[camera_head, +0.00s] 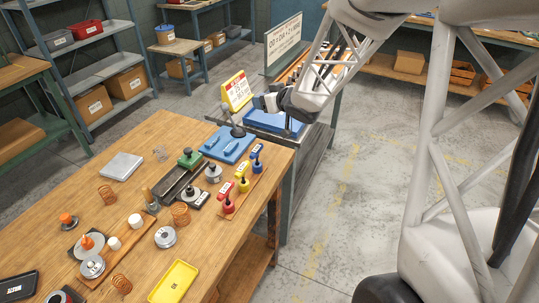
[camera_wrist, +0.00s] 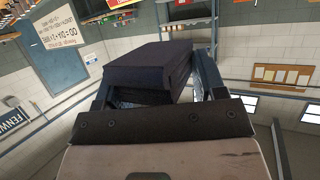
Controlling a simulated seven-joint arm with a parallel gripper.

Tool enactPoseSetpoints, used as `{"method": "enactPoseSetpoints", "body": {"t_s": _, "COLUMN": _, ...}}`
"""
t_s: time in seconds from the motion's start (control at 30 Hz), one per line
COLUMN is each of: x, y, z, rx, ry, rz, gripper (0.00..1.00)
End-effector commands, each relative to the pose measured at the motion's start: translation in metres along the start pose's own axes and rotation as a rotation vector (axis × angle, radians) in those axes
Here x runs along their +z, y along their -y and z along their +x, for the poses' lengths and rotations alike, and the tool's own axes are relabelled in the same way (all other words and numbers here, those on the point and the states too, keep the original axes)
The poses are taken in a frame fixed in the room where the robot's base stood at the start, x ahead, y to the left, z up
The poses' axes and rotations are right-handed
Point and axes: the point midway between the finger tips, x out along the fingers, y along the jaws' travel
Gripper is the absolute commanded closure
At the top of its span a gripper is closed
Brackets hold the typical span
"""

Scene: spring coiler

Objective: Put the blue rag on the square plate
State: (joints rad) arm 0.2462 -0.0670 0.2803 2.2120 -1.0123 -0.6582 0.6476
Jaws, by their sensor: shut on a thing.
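A dark navy folded block, which I take as the blue rag (camera_wrist: 150,65), sits between the two fingers of my gripper (camera_wrist: 152,88) in the wrist view. The gripper is shut on it. I cannot clearly make out the rag there. The square plate (camera_head: 121,166) is a flat light-grey slab lying on the left part of the wooden bench, well to the left of my gripper. Its top looks empty.
The wooden bench (camera_head: 140,205) holds copper springs, a blue mat (camera_head: 228,146), a green-handled tool (camera_head: 189,159), red, yellow and blue handled tools and a yellow tray (camera_head: 174,283). A blue slab-shaped thing (camera_head: 272,122) and a yellow sign (camera_head: 237,90) are near my gripper.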

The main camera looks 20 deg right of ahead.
Motion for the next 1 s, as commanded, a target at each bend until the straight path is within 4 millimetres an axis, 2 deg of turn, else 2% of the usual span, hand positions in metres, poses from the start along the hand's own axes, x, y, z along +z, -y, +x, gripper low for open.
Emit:
{"method": "enactPoseSetpoints", "body": {"t_s": 0.2, "x": 0.012, "y": 0.006, "z": -0.016, "rx": -0.037, "ry": -0.001, "rz": -0.015, "gripper": 0.58}}
{"method": "enactPoseSetpoints", "body": {"t_s": 0.7, "x": 0.017, "y": 0.006, "z": -0.016, "rx": -0.04, "ry": 0.0, "rz": -0.017, "gripper": 0.58}}
{"method": "enactPoseSetpoints", "body": {"t_s": 0.87, "x": 0.033, "y": 0.006, "z": -0.009, "rx": -0.041, "ry": 0.001, "rz": -0.015, "gripper": 0.58}}
{"method": "enactPoseSetpoints", "body": {"t_s": 1.0, "x": 0.054, "y": 0.006, "z": 0.0, "rx": -0.04, "ry": 0.002, "rz": -0.014, "gripper": 0.59}}
